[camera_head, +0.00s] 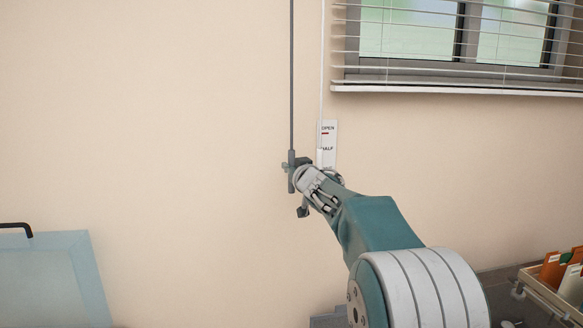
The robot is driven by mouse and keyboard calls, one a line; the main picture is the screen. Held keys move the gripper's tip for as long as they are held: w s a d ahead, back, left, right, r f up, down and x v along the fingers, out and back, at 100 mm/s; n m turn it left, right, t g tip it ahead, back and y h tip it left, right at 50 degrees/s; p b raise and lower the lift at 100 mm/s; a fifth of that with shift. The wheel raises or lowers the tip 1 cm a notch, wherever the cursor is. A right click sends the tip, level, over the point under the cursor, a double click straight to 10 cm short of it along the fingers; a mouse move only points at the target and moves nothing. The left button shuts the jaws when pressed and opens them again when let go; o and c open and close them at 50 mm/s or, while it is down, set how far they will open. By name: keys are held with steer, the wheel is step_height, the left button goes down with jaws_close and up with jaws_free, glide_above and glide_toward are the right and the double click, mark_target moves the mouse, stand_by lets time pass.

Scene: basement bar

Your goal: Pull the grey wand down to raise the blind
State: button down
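The grey wand (291,80) hangs straight down the wall from the top edge of the head view. It ends in a thicker grey handle (291,183) with a short crosspiece. My gripper (301,187) is at the handle, its fingers spread, one dark fingertip by the crosspiece and the other lower down. I cannot tell whether it touches the handle. The blind (460,70) covers part of the window at upper right; its white bottom rail (450,89) shows near the sill, with slats above.
A white cord (322,60) hangs right of the wand, beside a wall label (330,132) reading OPEN and HALF. A tray with folders (545,292) is at lower right. A pale blue box-like object (50,275) with a black handle is at lower left. The wall between is bare.

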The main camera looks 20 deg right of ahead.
steer(key=shift+f, duration=0.45)
step_height(320, 180, down, 27)
steer(key=shift+r, duration=0.2)
steer(key=shift+f, duration=0.1)
steer(key=c, duration=0.5)
jaws_free()
steer(key=shift+c, duration=0.2)
